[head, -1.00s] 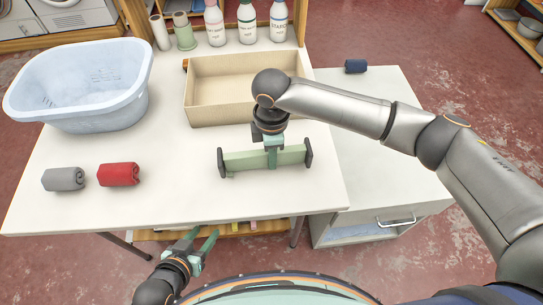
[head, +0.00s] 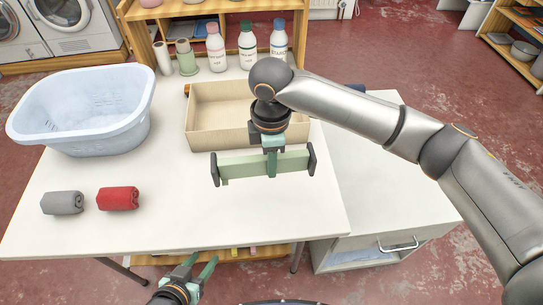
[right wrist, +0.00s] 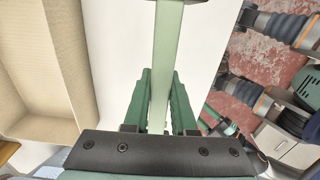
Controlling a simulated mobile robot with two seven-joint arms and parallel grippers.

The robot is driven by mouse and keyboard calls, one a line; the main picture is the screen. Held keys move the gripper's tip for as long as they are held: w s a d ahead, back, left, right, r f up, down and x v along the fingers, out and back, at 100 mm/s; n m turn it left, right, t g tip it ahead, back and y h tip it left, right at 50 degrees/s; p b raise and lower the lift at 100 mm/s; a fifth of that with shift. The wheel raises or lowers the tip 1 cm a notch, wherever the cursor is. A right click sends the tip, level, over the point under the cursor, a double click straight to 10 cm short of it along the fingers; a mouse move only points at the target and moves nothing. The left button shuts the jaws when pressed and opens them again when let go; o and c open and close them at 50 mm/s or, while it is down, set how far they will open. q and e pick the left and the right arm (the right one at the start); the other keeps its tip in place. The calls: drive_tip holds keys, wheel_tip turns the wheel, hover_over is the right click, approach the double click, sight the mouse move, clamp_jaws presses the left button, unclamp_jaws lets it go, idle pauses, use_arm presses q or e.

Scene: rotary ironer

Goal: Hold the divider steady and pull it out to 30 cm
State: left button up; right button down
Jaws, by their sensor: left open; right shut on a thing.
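The divider (head: 240,167) is a pale green bar with a dark pad at each end. It also shows in the right wrist view (right wrist: 168,50), running away between the fingers. My right gripper (head: 272,168) is shut on the middle of the bar and holds it above the white table, in front of the beige open box. In the right wrist view the green fingers (right wrist: 161,105) close on the bar from both sides. My left gripper (head: 202,264) is open and empty below the table's front edge, well apart from the divider.
The beige box (head: 205,139) stands behind the divider. A pale blue basket (head: 110,135), a grey roll (head: 62,203) and a red roll (head: 118,198) are on the left of the white table (head: 170,230). Several bottles and rolls stand at the back. The table's front middle is clear.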

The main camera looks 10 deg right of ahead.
hover_over(271, 191)
wheel_tip(271, 191, down, 6)
drive_tip(key=shift+r, duration=0.25)
drive_tip(key=shift+f, duration=0.1)
drive_tip(key=shift+f, duration=1.15)
drive_tip(key=shift+f, duration=0.25)
drive_tip(key=c, duration=0.9)
unclamp_jaws()
drive_tip(key=shift+r, duration=0.15)
drive_tip(key=shift+r+p, duration=0.25)
drive_tip(key=shift+p, duration=0.55)
